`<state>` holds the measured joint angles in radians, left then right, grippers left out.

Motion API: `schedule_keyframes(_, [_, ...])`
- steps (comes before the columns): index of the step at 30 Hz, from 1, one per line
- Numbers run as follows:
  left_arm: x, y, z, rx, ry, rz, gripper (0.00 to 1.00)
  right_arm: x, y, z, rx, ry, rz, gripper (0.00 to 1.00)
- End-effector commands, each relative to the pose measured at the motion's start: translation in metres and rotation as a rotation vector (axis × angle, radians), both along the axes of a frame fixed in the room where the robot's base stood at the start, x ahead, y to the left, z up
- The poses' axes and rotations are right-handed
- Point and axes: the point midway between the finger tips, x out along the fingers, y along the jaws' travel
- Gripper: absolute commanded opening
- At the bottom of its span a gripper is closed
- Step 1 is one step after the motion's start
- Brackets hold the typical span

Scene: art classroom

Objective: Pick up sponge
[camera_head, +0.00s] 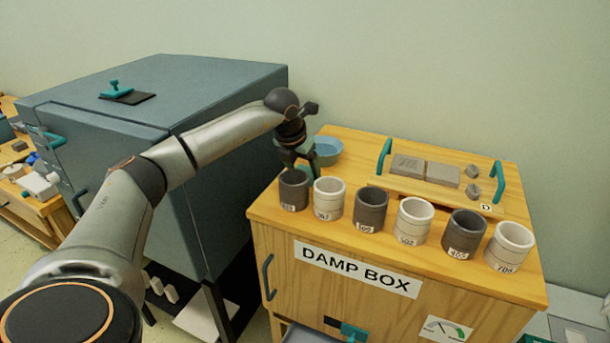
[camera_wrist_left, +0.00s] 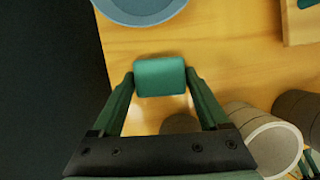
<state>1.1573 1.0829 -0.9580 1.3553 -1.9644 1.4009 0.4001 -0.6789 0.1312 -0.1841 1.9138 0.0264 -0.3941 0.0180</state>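The sponge is a small teal-green block (camera_wrist_left: 160,76) lying on the wooden top of the damp box, seen in the left wrist view between my fingertips. My left gripper (camera_wrist_left: 160,72) points down over it, its fingers spread apart, one on each side and very close to the sponge's edges. Whether they touch it is hard to see. In the head view my left gripper (camera_head: 300,162) is behind the front row of cups, and only a bit of the sponge (camera_head: 305,172) shows. My right gripper is not in view.
A dark cup (camera_head: 294,190) stands just in front of my left gripper, with a white cup (camera_head: 328,199) beside it and several more rightward. A blue bowl (camera_head: 327,150) stands close behind. A wooden board (camera_head: 400,188) with grey slabs lies right. A blue-grey cabinet (camera_head: 215,95) stands left.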

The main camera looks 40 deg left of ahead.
Motion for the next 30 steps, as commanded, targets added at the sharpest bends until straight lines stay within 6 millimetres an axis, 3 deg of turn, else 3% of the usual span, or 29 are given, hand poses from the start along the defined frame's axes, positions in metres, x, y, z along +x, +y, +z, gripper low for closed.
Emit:
schedule_keyframes(2, [0.000, 0.000, 0.000, 0.000, -0.001, 0.000, 0.67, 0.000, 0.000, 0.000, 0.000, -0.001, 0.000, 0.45])
schedule_keyframes(14, [0.000, 0.000, 0.001, 0.000, -0.001, 0.001, 0.22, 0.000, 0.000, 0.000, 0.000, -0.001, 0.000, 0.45])
schedule_keyframes(23, [0.001, 0.000, 0.006, 0.000, -0.004, 0.001, 0.22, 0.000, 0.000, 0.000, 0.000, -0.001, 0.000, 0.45])
schedule_keyframes(30, [0.001, 0.000, 0.049, -0.001, -0.006, 0.000, 0.22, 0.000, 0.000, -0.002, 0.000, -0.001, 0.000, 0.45])
